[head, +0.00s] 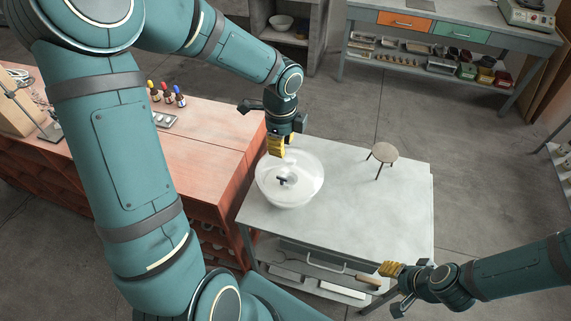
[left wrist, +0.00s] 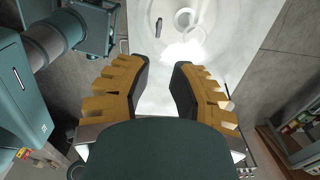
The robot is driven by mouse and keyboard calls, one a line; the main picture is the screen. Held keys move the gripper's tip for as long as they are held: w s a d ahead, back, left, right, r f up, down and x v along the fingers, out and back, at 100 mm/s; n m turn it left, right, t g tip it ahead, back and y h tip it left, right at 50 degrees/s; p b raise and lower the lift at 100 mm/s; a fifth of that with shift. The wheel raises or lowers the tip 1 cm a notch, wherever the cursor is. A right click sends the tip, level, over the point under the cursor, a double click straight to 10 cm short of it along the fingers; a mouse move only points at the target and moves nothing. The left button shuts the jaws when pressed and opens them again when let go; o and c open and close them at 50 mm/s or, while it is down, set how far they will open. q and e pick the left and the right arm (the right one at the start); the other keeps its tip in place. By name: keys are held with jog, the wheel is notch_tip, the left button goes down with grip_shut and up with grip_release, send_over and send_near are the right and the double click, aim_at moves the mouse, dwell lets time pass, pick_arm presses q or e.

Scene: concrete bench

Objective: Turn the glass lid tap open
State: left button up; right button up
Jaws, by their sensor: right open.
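A round clear glass vessel with a glass lid (head: 266,190) stands on the pale bench, near its left back part. A small dark tap handle (head: 284,181) sits at the middle of the lid. My left gripper (head: 277,153) is above the vessel's back rim, pointing down. In the left wrist view my left gripper (left wrist: 162,68) has its yellow fingers apart with nothing between them. The dark tap handle (left wrist: 158,27) and part of the pale glass lid (left wrist: 188,48) lie beyond the fingertips. My right gripper (head: 391,270) is open and empty, off the bench's front right.
A reddish cabinet (head: 200,160) with dropper bottles (head: 168,97) adjoins on the left. The bench's right half is mostly clear. A wooden-handled tool (head: 367,280) is on the lower shelf.

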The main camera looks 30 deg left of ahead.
aim_at(282, 178)
pick_arm(q)
notch_tip(282, 178, down, 14)
jog(key=shift+r+b, duration=0.2)
jog(key=shift+b, duration=0.65)
jog(key=shift+s, duration=0.1)
grip_shut()
